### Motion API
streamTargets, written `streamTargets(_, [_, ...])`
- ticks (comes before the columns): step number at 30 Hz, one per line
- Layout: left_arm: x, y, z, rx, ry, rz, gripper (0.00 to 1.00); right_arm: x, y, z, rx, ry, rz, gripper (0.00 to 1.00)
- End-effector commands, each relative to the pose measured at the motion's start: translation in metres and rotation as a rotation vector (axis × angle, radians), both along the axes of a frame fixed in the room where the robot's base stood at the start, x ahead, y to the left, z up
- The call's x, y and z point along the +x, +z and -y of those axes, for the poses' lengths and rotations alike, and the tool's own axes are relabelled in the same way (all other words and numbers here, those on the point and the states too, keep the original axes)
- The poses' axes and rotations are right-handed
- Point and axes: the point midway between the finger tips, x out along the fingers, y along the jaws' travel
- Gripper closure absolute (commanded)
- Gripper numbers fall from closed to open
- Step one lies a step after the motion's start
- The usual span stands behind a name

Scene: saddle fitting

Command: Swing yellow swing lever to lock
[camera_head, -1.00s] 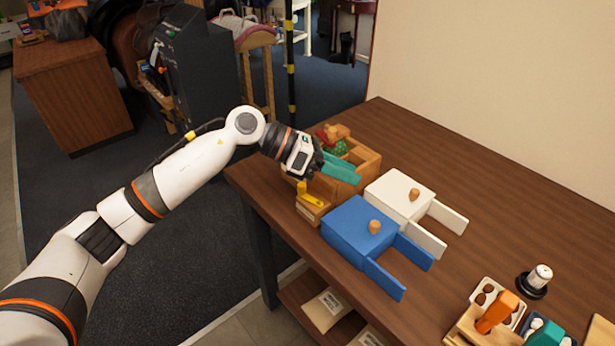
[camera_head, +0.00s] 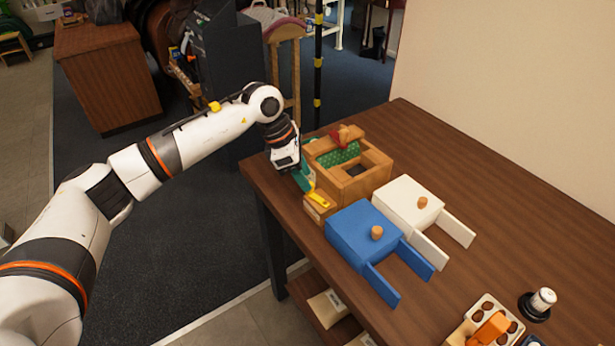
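The yellow swing lever (camera_head: 319,200) sits on a small wooden block (camera_head: 318,212) at the left edge of the table, against the front of a wooden box (camera_head: 363,187). My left gripper (camera_head: 307,180) points down just behind the lever, beside the box's left side. Its teal fingers are close to the lever; I cannot tell whether they touch it. The fingers partly overlap each other and the arm covers part of them, so their opening is unclear. My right gripper is not in view.
A blue box (camera_head: 364,232) and a white box (camera_head: 408,203), each with a wooden knob and projecting panels, stand right of the lever. A tray (camera_head: 511,312) holds an orange piece (camera_head: 488,328). The back right table is clear.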

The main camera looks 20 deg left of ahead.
Motion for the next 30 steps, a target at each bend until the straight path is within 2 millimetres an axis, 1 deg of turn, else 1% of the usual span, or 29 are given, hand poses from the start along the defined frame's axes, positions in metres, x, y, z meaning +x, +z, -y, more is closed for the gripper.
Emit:
streamTargets(3, [0.002,-0.014,0.006,-0.001,-0.001,-0.003,0.60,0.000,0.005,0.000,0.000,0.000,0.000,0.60])
streamTargets(6, [0.003,-0.022,0.009,0.000,0.000,-0.001,0.60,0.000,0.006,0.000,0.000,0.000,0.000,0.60])
streamTargets(10, [0.003,-0.026,0.010,-0.001,0.000,0.000,0.60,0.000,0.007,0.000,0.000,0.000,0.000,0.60])
streamTargets(16, [0.003,-0.026,0.010,-0.001,0.000,0.000,0.60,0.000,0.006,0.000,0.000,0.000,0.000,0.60])
streamTargets(17, [0.003,-0.026,0.010,-0.001,0.000,0.000,0.62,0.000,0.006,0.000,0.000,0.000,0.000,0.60])
streamTargets(18, [0.003,-0.026,0.010,-0.001,0.000,0.000,0.68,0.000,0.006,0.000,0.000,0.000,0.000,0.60])
streamTargets(24, [0.003,-0.026,0.010,-0.001,0.000,0.000,1.00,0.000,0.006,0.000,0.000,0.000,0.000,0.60])
streamTargets(27, [0.004,-0.026,0.010,-0.001,-0.003,0.001,1.00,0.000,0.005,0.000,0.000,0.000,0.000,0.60])
streamTargets(30, [0.006,-0.030,0.012,-0.001,-0.039,0.000,1.00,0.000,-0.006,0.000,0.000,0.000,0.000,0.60])
